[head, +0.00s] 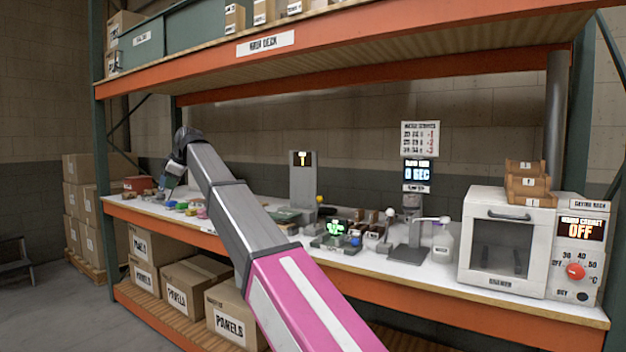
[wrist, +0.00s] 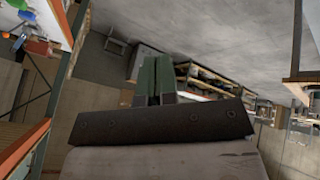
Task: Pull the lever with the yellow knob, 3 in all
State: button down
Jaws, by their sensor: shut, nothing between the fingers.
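A grey upright machine (head: 303,178) stands at the middle of the bench, with a small lit display near its top that seems to read 1. A small yellow knob (head: 320,198) shows at its right side; its lever is too small to make out. My gripper (head: 168,183) is over the left end of the bench, well to the left of the machine. In the wrist view my gripper (wrist: 156,82) has its fingers together with nothing between them. The yellow knob cannot be made out in the wrist view.
Small coloured items (head: 183,206) lie on the left of the bench. My arm crosses in front of its middle. An upper shelf (head: 330,60) overhangs.

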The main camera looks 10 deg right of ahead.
jog(key=w+d+f+m+g, duration=0.1)
jog(key=w+d+m, duration=0.2)
jog(key=w+d, duration=1)
jog(key=w+d+f+m+g, duration=0.1)
jog(key=w+d+f+m, duration=0.1)
jog(key=w+d, duration=1.05)
jog(key=w+d+f+m+y, duration=0.1)
jog(key=w+d+m, duration=0.1)
jog(key=d, duration=1.9)
jog(key=w+d+f+m+g+y, duration=0.1)
jog(key=w+d+m, duration=0.1)
jog(key=d, duration=2)
jog(key=shift+w+d+m, duration=0.15)
jog(key=shift+w+m, duration=0.15)
jog(key=shift+w, duration=0.2)
jog(key=shift+f, duration=0.1)
jog(key=s+a+f, duration=0.2)
jog(key=a+f, duration=0.4)
jog(key=a, duration=0.3)
jog(key=shift+a+f, duration=0.3)
jog(key=shift+f, duration=0.05)
